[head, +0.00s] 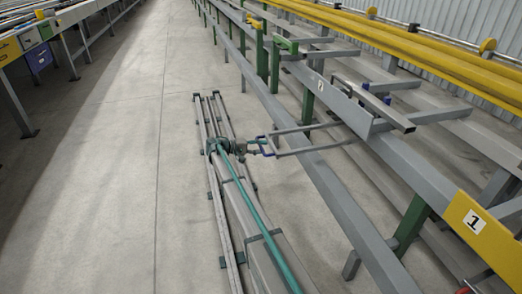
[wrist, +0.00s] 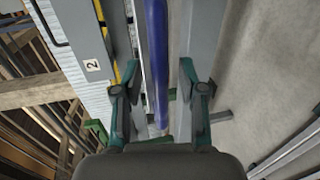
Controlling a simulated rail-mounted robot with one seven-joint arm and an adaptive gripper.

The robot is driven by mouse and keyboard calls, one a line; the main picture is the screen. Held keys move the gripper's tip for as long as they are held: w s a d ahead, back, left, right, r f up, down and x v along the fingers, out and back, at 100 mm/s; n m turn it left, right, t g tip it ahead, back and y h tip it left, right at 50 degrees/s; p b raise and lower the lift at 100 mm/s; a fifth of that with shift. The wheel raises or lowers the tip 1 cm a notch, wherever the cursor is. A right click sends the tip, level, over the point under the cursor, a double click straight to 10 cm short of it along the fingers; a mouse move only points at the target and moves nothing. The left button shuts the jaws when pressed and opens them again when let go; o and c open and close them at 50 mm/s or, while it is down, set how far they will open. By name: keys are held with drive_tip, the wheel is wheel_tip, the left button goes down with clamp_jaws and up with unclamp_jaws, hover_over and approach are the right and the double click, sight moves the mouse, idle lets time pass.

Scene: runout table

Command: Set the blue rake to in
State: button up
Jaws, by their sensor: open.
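The blue rake's handle is a long blue bar (wrist: 157,50) that runs down the middle of the wrist view. In the head view a small blue grip (head: 270,152) closes the near end of a grey loop frame that reaches out from the rail marked 2. My gripper (wrist: 158,82) is open, with one finger on each side of the blue bar in the picture. In the head view my gripper (head: 259,146) is right at the blue grip. I cannot tell whether the fingers touch the bar or how deep it sits between them.
A number 2 plate (head: 322,85) marks the grey rail, and a yellow number 1 plate (head: 473,221) is nearer at right. Green posts (head: 412,224) carry the table. Yellow beams (head: 420,52) run behind. The concrete floor (head: 110,170) on the left is clear.

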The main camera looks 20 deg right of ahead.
drive_tip(key=shift+d, duration=0.2)
clamp_jaws()
idle(0.5)
